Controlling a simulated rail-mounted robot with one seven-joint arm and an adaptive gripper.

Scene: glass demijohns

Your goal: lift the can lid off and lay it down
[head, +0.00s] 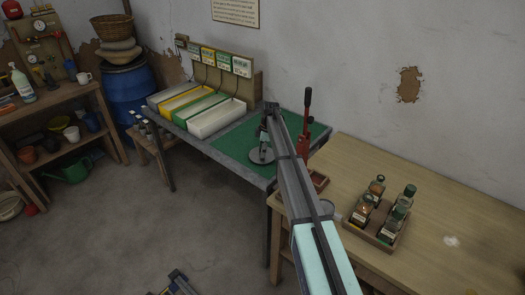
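A round grey disc, which looks like the can lid (261,157), is at the front edge of the green-topped bench. My gripper (263,147) points down over the middle of the disc, seemingly at or just above it. The fingers are small and dark, so I cannot tell whether they are closed on the lid or whether the lid rests on the bench. A grey round shape, possibly the can (327,208), shows at the left of the wooden table; my arm hides part of it.
A red lever tool (304,125) stands close to the right of my gripper. A wooden tray (371,238) with several glass bottles sits on the wooden table (455,205). Coloured bins (220,119) fill the bench's left part. Green mat (232,143) is bare left of the disc.

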